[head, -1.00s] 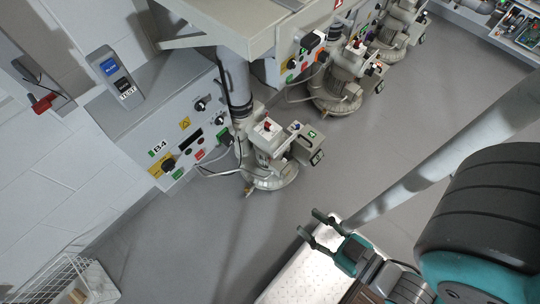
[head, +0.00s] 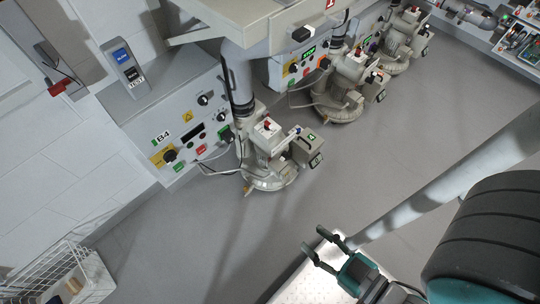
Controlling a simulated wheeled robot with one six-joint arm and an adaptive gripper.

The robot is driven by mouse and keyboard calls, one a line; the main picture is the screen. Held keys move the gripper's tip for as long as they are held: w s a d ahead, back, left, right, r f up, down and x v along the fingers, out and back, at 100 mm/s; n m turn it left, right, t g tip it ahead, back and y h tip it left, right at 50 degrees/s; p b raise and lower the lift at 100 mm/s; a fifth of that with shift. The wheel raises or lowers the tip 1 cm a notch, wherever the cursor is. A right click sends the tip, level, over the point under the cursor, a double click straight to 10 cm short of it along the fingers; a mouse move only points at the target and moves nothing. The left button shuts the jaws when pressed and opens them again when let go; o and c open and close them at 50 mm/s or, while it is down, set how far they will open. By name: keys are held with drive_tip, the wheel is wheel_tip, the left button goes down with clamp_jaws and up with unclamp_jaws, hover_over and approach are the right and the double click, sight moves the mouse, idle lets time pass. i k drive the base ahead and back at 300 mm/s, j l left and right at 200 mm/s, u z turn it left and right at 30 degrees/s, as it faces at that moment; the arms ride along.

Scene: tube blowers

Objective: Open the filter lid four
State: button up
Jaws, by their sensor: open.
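The grey control box marked B4 (head: 160,138) stands against the wall at left. It has knobs, a dark display and coloured labels. Beside it a beige blower unit (head: 268,172) stands on the floor under a thick vertical pipe (head: 238,80), with a red part on top and a small box (head: 308,149) with a green display at its right. I cannot tell which part is filter lid four. My gripper (head: 312,238) is open and empty, below and right of this blower and apart from it. Its two dark fingers point up and left.
More blowers (head: 340,92) stand along the wall at the upper right. A beige overhead housing (head: 245,22) juts out above the B4 blower. A white wire basket (head: 60,275) is at the lower left. The grey floor (head: 430,130) to the right is open.

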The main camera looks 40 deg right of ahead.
sight(308, 140)
drive_tip(key=i+z, duration=0.25)
drive_tip(key=z, duration=0.15)
drive_tip(key=i+z, duration=0.25)
drive_tip(key=z, duration=0.15)
drive_tip(key=i+z, duration=0.25)
drive_tip(key=z, duration=0.15)
